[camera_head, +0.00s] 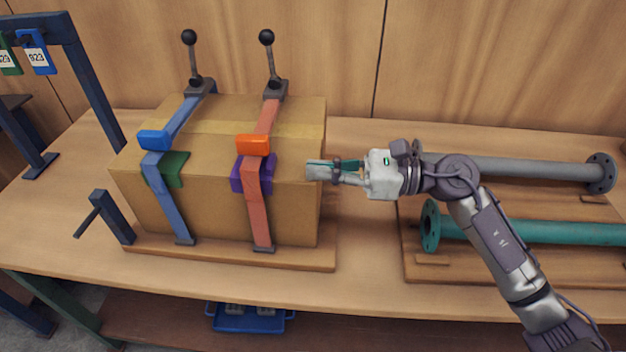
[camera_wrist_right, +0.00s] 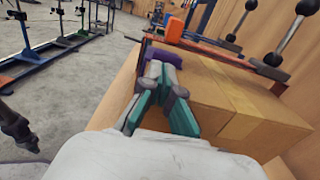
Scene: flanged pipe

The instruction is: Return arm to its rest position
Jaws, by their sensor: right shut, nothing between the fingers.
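My right arm comes in from the lower right in the head view. Its gripper (camera_head: 318,171) is shut and empty, pointing left at the right side of a strapped cardboard box (camera_head: 290,215). In the right wrist view the closed fingers (camera_wrist_right: 157,72) appear in front of the box (camera_wrist_right: 235,95). A purple pad (camera_head: 240,174) under the orange-red strap lies just left of the fingertips; it also shows in the wrist view (camera_wrist_right: 181,74). I cannot tell whether the fingertips touch the box. My left gripper is not in view.
A blue strap (camera_head: 168,205) and black-knobbed levers (camera_head: 268,62) hold the box on its board. A grey pipe (camera_head: 530,168) and a green flanged pipe (camera_head: 570,232) lie at right. A blue tray (camera_head: 250,320) is below. The bench front (camera_head: 370,280) is clear.

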